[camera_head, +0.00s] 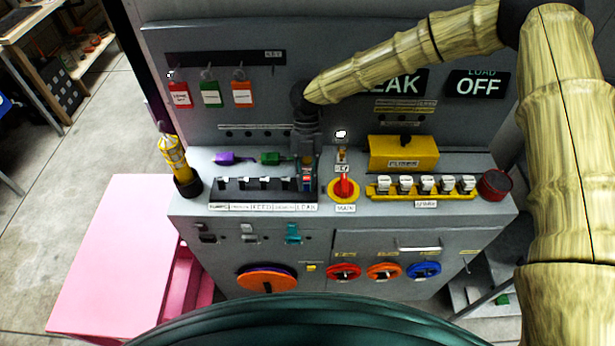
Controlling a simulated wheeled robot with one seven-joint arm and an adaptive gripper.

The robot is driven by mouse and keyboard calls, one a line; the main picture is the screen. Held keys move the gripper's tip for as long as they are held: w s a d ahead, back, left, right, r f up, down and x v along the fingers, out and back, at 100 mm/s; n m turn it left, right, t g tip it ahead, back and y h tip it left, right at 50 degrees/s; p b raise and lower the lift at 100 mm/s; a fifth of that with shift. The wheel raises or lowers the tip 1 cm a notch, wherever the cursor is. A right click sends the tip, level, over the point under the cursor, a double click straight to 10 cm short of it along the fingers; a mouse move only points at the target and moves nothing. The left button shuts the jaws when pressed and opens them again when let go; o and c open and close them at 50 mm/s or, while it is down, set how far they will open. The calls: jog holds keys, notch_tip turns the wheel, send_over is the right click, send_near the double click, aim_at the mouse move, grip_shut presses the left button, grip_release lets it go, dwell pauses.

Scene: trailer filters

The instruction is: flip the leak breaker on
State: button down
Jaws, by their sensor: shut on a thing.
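The leak breaker (308,187) is the rightmost switch in the row of breakers on the panel's shelf, above the label "LEAK". Orange and blue show on it. My gripper (306,163) points down from above onto this breaker and is shut on it. The fingers hide the upper part of the breaker, so I cannot tell its lever position. The sign behind, partly covered by my arm, reads "EAK", and the sign to its right reads "LOAD OFF".
Right of the leak breaker stands the red MAIN switch (344,187) on a yellow base, close by. Several black breakers (252,184) are to the left. A yellow box (403,153), white-topped fuses (426,184) and hanging tags (211,93) surround them. A pink box (115,265) stands at left.

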jog(key=c, duration=1.4)
grip_release()
jog(key=shift+r, duration=0.15)
notch_tip(320, 180, up, 10)
jog(key=shift+f, duration=0.1)
jog(key=shift+d, duration=0.1)
